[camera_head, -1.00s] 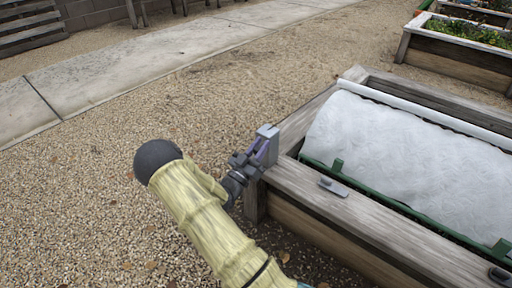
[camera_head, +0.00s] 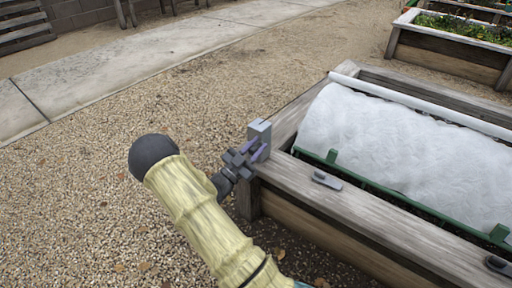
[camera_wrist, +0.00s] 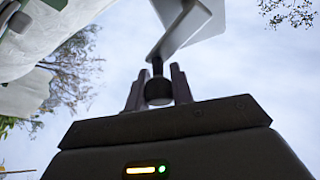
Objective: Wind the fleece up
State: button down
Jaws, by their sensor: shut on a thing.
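The white fleece (camera_head: 400,145) is spread in a hump over the raised bed. A pale roller tube (camera_head: 420,106) lies along its far edge. A grey winder housing (camera_head: 260,131) stands at the bed's near left corner. My gripper (camera_head: 257,152) is beside this housing, at the bed's end. In the wrist view my gripper (camera_wrist: 158,84) is shut on a dark round crank knob (camera_wrist: 158,93), with one finger on each side. A grey crank arm (camera_wrist: 172,42) rises from the knob. White fleece also shows at upper left there (camera_wrist: 70,22).
The wooden bed frame (camera_head: 360,215) stands close right of my arm. A green rail (camera_head: 390,197) runs along the fleece's near edge. Grey clips (camera_head: 327,180) sit on the front board. Gravel (camera_head: 90,190) is open to the left, and a planted bed (camera_head: 440,55) stands behind.

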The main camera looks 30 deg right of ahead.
jog(key=c, duration=1.2)
grip_release()
jog(key=p+v, duration=0.5)
jog(key=v, duration=1.2)
jog(key=shift+a+f, duration=0.15)
jog(key=shift+a, duration=0.05)
